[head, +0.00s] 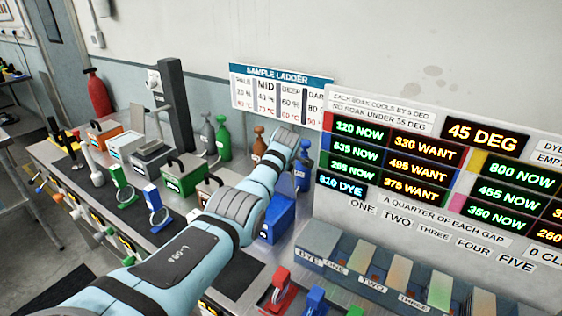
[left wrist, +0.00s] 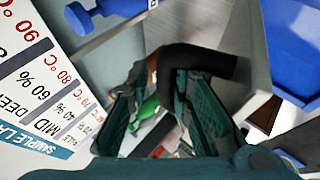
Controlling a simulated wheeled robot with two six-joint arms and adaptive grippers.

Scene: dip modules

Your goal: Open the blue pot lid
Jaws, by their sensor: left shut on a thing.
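The blue pot (head: 279,222) stands on the bench in the head view, partly covered by my left arm. Its lid and handle are hidden there. In the left wrist view, my left gripper (left wrist: 165,88) has its two teal fingers around a black curved handle (left wrist: 200,58). The handle joins a grey surface at the right. A blue body (left wrist: 296,40), likely the pot, fills the right edge of that view. Whether the lid is raised I cannot tell. My left gripper's fingers are hidden in the head view. My right gripper is not in view.
A green pot (head: 186,176) and a grey one (head: 153,154) stand left of the blue pot. Several bottles, including a green one (head: 223,138), stand by the wall. The number board (head: 430,170) and slotted rack (head: 390,280) are at the right.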

